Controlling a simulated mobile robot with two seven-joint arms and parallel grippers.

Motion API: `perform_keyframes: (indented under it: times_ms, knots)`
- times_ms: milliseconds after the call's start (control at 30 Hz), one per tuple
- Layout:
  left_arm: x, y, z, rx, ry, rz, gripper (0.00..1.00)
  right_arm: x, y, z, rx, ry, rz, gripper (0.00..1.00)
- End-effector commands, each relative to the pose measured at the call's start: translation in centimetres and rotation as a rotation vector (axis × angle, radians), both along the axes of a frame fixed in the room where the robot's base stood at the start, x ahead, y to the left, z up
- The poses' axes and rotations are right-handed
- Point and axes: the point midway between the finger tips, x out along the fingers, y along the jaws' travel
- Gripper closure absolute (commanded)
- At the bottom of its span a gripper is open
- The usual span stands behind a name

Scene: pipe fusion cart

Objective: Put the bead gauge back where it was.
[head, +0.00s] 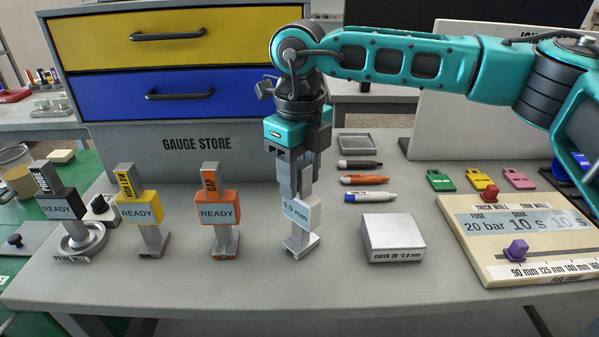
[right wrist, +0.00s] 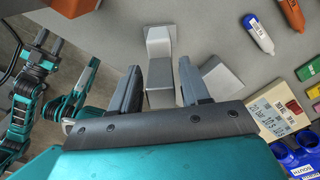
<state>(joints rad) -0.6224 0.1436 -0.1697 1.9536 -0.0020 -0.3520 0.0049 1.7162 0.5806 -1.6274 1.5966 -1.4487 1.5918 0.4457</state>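The grey gauge whose box reads "5.0 mm" (head: 300,213), seemingly the bead gauge, stands upright on the grey table, its foot on the tabletop. It also shows in the right wrist view (right wrist: 158,42). My right gripper (head: 299,190) points down over its top handle. In the right wrist view my right gripper's fingers (right wrist: 160,80) stand on either side of the handle with narrow gaps, so it looks open. The fingers hide part of the handle in the head view.
Black (head: 62,206), yellow (head: 139,208) and orange (head: 218,210) gauges reading "READY" stand in a row to the left. A white check block (head: 392,238) sits close on the right. Markers (head: 370,197) lie behind it. A fuse chart board (head: 520,240) is further right. The gauge store (head: 196,145) stands behind.

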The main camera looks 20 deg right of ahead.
Motion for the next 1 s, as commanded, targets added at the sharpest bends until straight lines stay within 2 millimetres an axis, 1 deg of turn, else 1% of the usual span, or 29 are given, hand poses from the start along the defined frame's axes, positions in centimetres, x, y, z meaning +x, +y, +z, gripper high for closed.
perform_keyframes:
  times_ms: [33,100,333,467,567,800,900,1000]
  knots:
    - [0.0,0.0,0.0,0.000,-0.001,0.000,0.57,0.0,0.0,0.0,0.000,0.000,0.000,0.49]
    - [0.0,0.0,0.1,0.000,-0.001,0.000,0.57,0.0,0.0,0.0,0.000,0.000,0.000,0.43]
    - [0.0,0.0,0.2,0.000,-0.002,0.000,0.57,0.0,0.0,0.1,0.000,0.000,0.000,0.43]
    - [0.1,0.0,0.4,0.000,-0.005,0.000,0.57,0.1,0.0,1.0,0.001,-0.003,0.000,0.43]
    - [0.1,0.1,0.5,0.002,-0.006,0.001,0.57,0.1,0.1,2.7,0.003,-0.004,0.000,0.43]
    - [0.1,0.4,0.6,0.006,-0.006,0.005,0.57,0.1,0.1,8.0,0.001,-0.004,0.001,0.43]
    - [0.1,0.5,0.6,0.006,-0.009,0.006,0.57,0.0,0.1,9.9,0.002,-0.003,0.001,0.43]
    - [0.1,0.5,0.7,0.007,-0.010,0.006,0.57,0.1,0.0,11.2,0.000,-0.001,0.000,0.43]
